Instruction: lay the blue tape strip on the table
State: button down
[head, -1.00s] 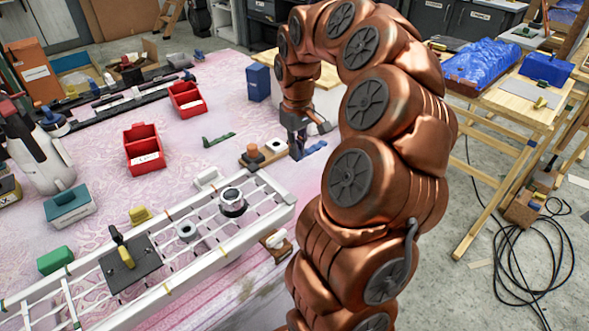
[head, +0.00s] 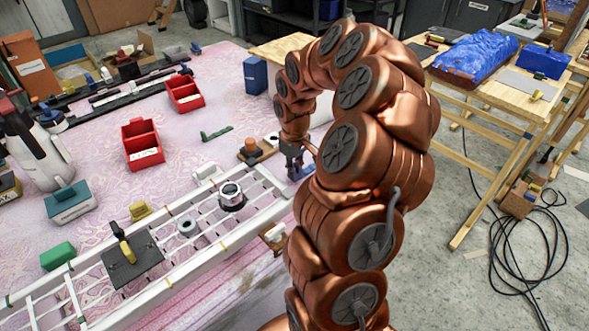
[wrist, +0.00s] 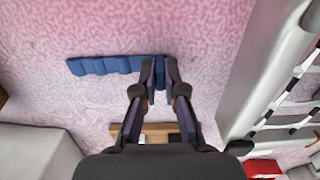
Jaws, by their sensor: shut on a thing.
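My gripper (wrist: 161,70) points down over the pink-patterned table (wrist: 60,30) and is shut on the blue tape strip (wrist: 105,65). The fingers hold the strip near its right end in the wrist view, and the rest extends left, with a wavy lower edge. In the head view, my gripper (head: 293,170) is beyond the far end of the white grille, and a bit of the blue strip (head: 307,170) shows to its right. The strip is at or close above the table; I cannot tell whether it touches.
The white grille frame (head: 180,283) lies close by, and also on the right in the wrist view (wrist: 262,70). A wooden block with knobs (head: 262,150) sits beside my gripper. Red bins (head: 143,155) and a blue box (head: 255,76) stand farther back. The table's edge is near.

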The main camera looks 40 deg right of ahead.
jog(key=shift+f, duration=0.1)
jog(key=shift+f, duration=0.1)
jog(key=c, duration=1.2)
grip_release()
jog(key=shift+c, duration=0.2)
jog(key=shift+r, duration=0.2)
notch_tip(320, 180, up, 12)
jog(key=b, duration=0.1)
jog(key=shift+b, duration=0.4)
